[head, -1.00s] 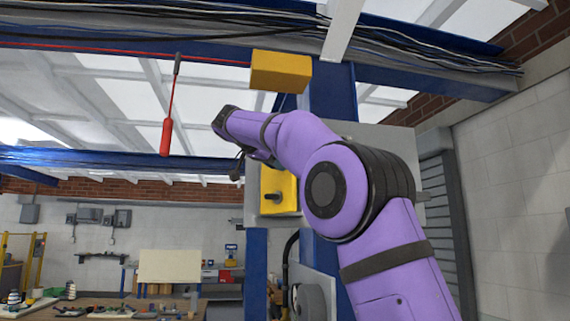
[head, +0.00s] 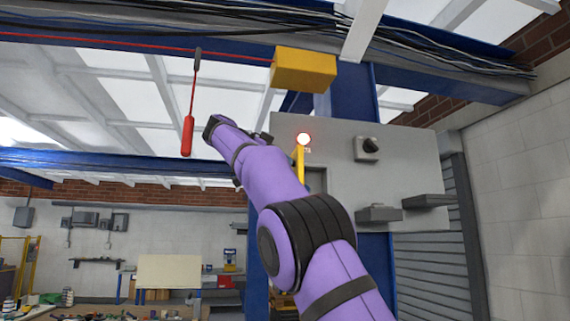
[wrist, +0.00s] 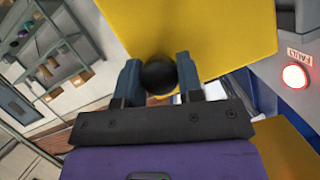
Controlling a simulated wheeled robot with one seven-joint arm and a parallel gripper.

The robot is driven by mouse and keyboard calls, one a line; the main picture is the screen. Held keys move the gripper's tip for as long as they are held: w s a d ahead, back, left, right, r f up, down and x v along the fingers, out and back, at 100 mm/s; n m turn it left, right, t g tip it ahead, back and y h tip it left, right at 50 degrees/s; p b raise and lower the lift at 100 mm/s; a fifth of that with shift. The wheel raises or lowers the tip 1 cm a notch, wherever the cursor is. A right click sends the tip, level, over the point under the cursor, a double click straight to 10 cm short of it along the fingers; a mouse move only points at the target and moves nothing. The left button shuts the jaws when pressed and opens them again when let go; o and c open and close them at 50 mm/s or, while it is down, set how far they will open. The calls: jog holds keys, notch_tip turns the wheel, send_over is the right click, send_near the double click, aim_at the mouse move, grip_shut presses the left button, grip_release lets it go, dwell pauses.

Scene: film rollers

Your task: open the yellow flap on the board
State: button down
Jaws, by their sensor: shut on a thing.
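The grey board (head: 405,160) is on a blue column. Its yellow flap (head: 299,165) shows nearly edge-on in the head view, swung out from the board, with a recess (head: 317,181) open beside it. In the wrist view the flap (wrist: 225,35) is a broad yellow plate. My gripper (wrist: 158,84) is shut on its black round knob (wrist: 158,74), with one finger on each side. In the head view my arm hides the knob and part of the flap.
A red lamp (head: 303,139), labelled FAULT in the wrist view (wrist: 295,77), glows on the board. A black rotary knob (head: 368,147) and grey ledges (head: 428,201) are to the right. A yellow box (head: 304,69) and a hanging red handle (head: 187,136) are overhead.

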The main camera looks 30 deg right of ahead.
jog(key=shift+f, duration=0.1)
jog(key=c, duration=0.8)
grip_release()
jog(key=shift+o, duration=0.2)
